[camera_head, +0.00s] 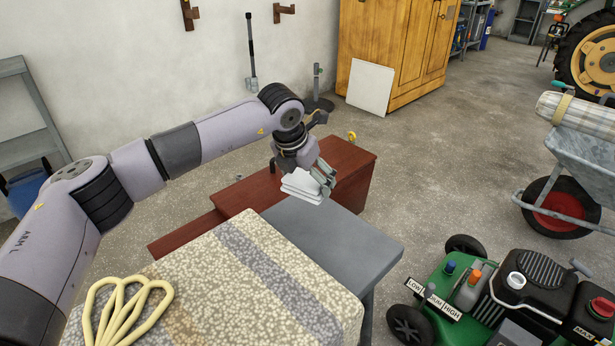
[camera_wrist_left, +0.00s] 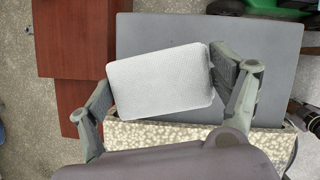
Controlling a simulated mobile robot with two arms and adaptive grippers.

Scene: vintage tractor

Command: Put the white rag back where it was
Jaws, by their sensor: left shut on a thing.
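The white rag (camera_head: 304,186) is a folded, stacked pad. My left gripper (camera_head: 322,180) is shut on it and holds it over the far edge of a grey table top (camera_head: 330,240). In the left wrist view the rag (camera_wrist_left: 160,80) sits between the two fingers of my left gripper (camera_wrist_left: 165,88), slightly tilted. The grey surface (camera_wrist_left: 265,60) shows behind and to the right of it. I cannot tell exactly how high the rag is above the surface. My right gripper is not in view.
A dark red step-like box (camera_head: 345,175) stands beyond the grey table. A green engine machine (camera_head: 500,300) and a wheelbarrow (camera_head: 590,155) are at right. Open floor lies between.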

